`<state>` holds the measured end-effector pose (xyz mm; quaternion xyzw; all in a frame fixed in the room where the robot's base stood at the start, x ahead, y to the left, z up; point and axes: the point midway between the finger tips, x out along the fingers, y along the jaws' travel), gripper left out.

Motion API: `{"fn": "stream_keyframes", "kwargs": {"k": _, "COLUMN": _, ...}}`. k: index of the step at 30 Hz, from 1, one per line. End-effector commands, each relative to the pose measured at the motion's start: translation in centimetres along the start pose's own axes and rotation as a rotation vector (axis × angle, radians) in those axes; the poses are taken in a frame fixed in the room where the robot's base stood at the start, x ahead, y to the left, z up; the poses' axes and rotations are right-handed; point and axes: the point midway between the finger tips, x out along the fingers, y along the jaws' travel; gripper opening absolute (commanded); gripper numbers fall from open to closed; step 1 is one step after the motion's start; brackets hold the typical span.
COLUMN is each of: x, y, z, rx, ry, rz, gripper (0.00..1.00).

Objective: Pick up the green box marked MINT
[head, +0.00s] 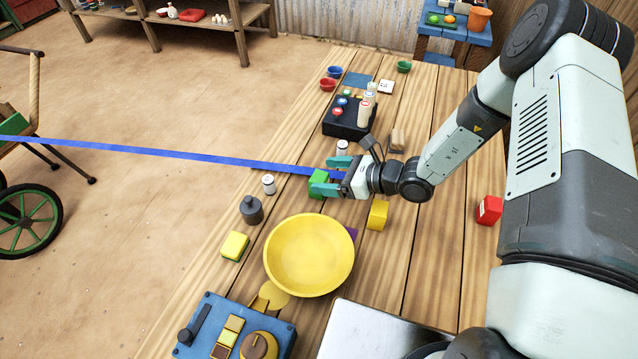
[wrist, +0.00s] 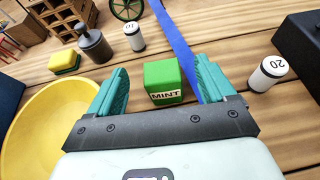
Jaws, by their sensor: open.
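My gripper (head: 323,175) is open, with nothing clamped. A clear gap shows between the box and the left finger; the right finger is close to the box, and I cannot tell if they touch. In the head view a finger hides part of the box.
A long blue strip (head: 150,152) runs from the left to beside the box. White cylinders (wrist: 134,37) and (wrist: 268,74) stand near. A yellow bowl (head: 309,255), yellow block (head: 378,215), dark weight (head: 251,210) and black stand (head: 349,118) surround the area.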

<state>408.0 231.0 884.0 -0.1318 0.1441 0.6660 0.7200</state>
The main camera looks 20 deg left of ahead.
Motion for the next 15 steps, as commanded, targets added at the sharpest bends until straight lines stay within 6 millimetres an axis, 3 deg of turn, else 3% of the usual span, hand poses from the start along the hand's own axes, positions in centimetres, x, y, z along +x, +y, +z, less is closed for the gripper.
{"fn": "stream_keyframes", "kwargs": {"k": 5, "x": 0.8, "y": 0.0, "z": -1.9, "rx": -0.001, "ry": -0.001, "rz": 0.000, "gripper": 0.83}}
{"fn": "stream_keyframes", "kwargs": {"k": 10, "x": 1.5, "y": 0.0, "z": -2.2, "rx": -0.003, "ry": -0.001, "rz": 0.002, "gripper": 0.83}}
{"fn": "stream_keyframes", "kwargs": {"k": 15, "x": 3.8, "y": 0.1, "z": -2.2, "rx": -0.004, "ry": -0.001, "rz": 0.004, "gripper": 0.83}}
